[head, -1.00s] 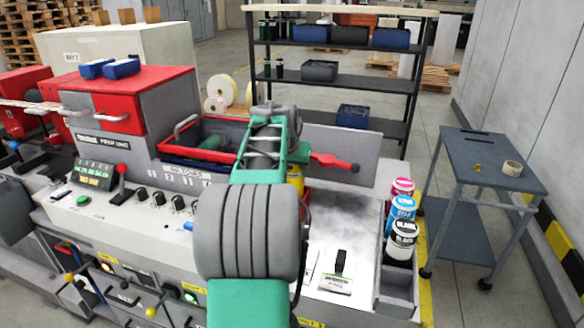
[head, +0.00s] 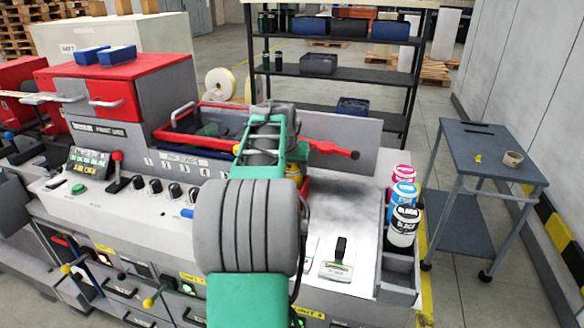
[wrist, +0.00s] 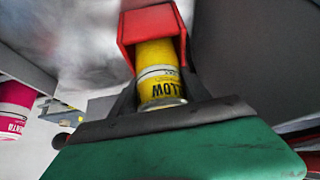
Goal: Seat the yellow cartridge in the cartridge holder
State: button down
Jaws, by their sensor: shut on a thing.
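The yellow cartridge (wrist: 160,88) is between the dark fingers of my gripper (wrist: 160,98), which is shut on it. Its label reads "LLOW" in the wrist view. The cartridge's far end goes into or behind the open edge of the red cartridge holder (wrist: 148,24); how deep it sits I cannot tell. In the head view only a sliver of the yellow cartridge (head: 294,172) shows beside my arm, with a bit of the red holder (head: 304,187) next to it. My arm hides most of both there, and the fingers.
Magenta (head: 403,173), cyan (head: 402,195) and black (head: 403,226) cartridges stand in a grey rack at the machine's right edge. A red-handled lever (head: 334,149) sticks out just right of my arm. A red-rimmed tray (head: 185,140) lies to the left. A grey cart (head: 490,150) stands apart.

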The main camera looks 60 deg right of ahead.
jog(key=shift+f, duration=0.1)
jog(key=c, duration=0.9)
grip_release()
jog(key=o, duration=0.5)
jog(key=shift+f, duration=0.1)
jog(key=b+v, duration=0.1)
jog(key=v, duration=0.7)
jog(key=shift+s, duration=0.1)
